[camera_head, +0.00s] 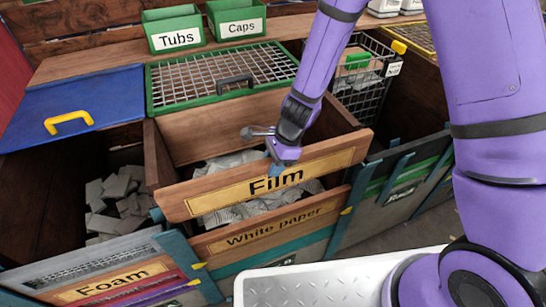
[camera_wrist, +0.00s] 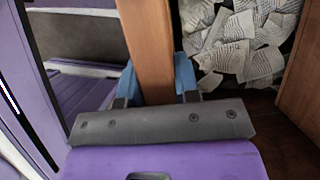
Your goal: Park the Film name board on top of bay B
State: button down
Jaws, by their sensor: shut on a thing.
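The Film name board (camera_head: 215,197), a wooden plank with a yellow label, spans the front of the middle bay at a slant, above the White paper board (camera_head: 290,230). My gripper (camera_head: 279,172) is shut on its top edge near the middle. In the wrist view the plank (camera_wrist: 149,45) runs between the two blue fingertips (camera_wrist: 157,80). I cannot tell whether the board touches the bay below it. No bay letter is readable, so I cannot tell which bay is B.
White paper scraps (camera_wrist: 235,40) fill the middle bay. The left bay holds grey foam pieces (camera_head: 118,200) behind the Foam board (camera_head: 105,284). A blue lid (camera_head: 90,98), a green mesh lid (camera_head: 215,82), green Tubs (camera_head: 172,30) and Caps (camera_head: 236,20) bins and a wire basket (camera_head: 360,90) stand behind.

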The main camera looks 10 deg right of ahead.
aim_at(287, 170)
notch_tip(287, 170, down, 13)
jog(key=shift+r, duration=0.15)
dwell(0.8)
jog(key=shift+f, duration=0.2)
jog(key=shift+f, duration=0.45)
jog(key=c, duration=0.8)
grip_release()
jog(key=shift+f, duration=0.1)
jog(key=shift+v, duration=5.45)
